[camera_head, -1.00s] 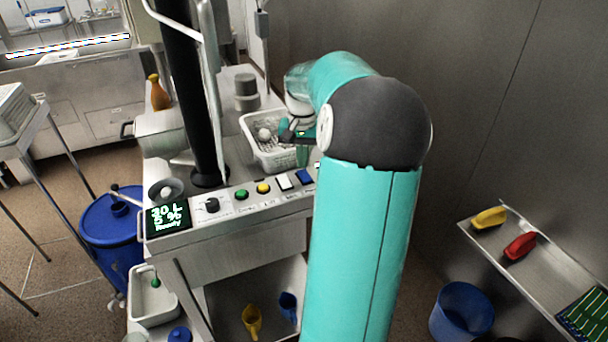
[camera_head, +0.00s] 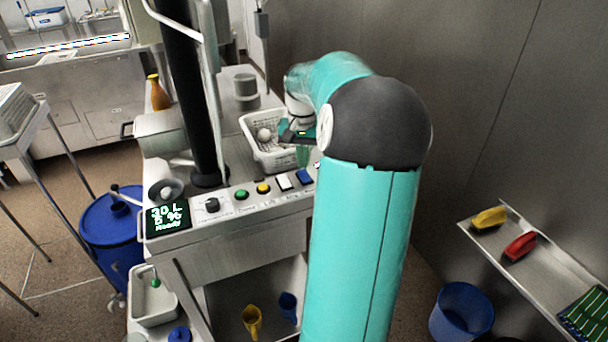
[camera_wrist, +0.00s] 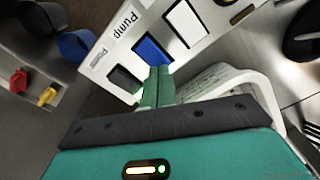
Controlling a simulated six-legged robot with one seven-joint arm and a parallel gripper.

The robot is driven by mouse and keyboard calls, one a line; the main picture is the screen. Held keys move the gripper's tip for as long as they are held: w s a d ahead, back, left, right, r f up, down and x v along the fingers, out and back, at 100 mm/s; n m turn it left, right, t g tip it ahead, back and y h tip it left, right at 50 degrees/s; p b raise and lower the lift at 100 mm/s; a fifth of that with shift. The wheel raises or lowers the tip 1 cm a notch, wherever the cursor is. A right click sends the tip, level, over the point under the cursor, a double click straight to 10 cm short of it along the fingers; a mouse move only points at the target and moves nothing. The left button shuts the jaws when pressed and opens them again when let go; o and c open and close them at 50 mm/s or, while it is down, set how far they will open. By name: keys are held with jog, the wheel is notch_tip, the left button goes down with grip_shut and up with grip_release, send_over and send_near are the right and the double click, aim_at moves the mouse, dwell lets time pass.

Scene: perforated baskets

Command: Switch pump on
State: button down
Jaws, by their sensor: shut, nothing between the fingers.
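The control panel (camera_head: 228,211) has a row of buttons with a dark display at its left end. A blue button (camera_head: 304,177) sits near its right end, beside a white one (camera_head: 284,182). In the wrist view the blue button (camera_wrist: 151,50) lies beside the printed word "Pump" (camera_wrist: 125,23). My gripper (camera_wrist: 157,72) is shut and empty, its green fingertips close to the blue button's near edge. I cannot tell whether they touch it. In the head view my gripper (camera_head: 303,153) is partly hidden by my arm, above the panel's right part.
A white perforated basket (camera_head: 262,146) holding a pale round item stands behind the panel. A dark switch (camera_wrist: 123,79) with a green glow sits beside the blue button. A wall shelf (camera_head: 500,248) is at the right, over a blue bucket (camera_head: 462,310).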

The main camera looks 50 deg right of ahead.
aim_at(303, 172)
jog(key=shift+f, duration=0.95)
dwell(0.8)
jog(key=shift+r, duration=3.5)
jog(key=shift+s, duration=0.1)
